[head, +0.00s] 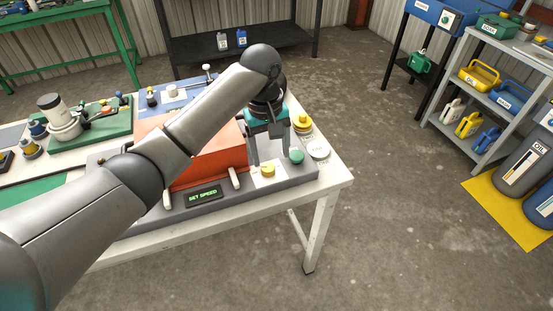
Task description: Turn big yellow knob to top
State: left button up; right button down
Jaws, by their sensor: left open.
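Two yellow knobs show on the right end of the grey machine. One yellow knob (267,171) is on a pale panel at the front. The other yellow knob (302,121) sits on a round base at the back right corner. I cannot tell for certain which is the big one, or where either points. My left gripper (274,158) is open, fingers down, between the two knobs in the picture and just above the front one. Its right finger is close to a green knob (296,156). I cannot tell whether it touches anything. My right gripper is out of view.
An orange housing (212,160) with two pale handles stands left of the knobs. A pale round button (318,149) is right of the green knob. The white table (336,176) ends just beyond. Open floor lies right.

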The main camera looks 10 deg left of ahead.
pick_arm(q)
notch_tip(320, 180, up, 6)
jog(key=n, duration=0.2)
send_over(268, 167)
jog(key=shift+n+y, duration=0.3)
jog(key=shift+y, duration=0.1)
notch_tip(268, 167, down, 15)
jog(key=b, duration=0.3)
jog(key=shift+r, duration=0.1)
pick_arm(e)
jog(key=f, duration=0.2)
jog(key=w+d+f, duration=0.1)
jog(key=shift+d+f, duration=0.1)
jog(key=shift+f, duration=0.1)
pick_arm(q)
grip_shut()
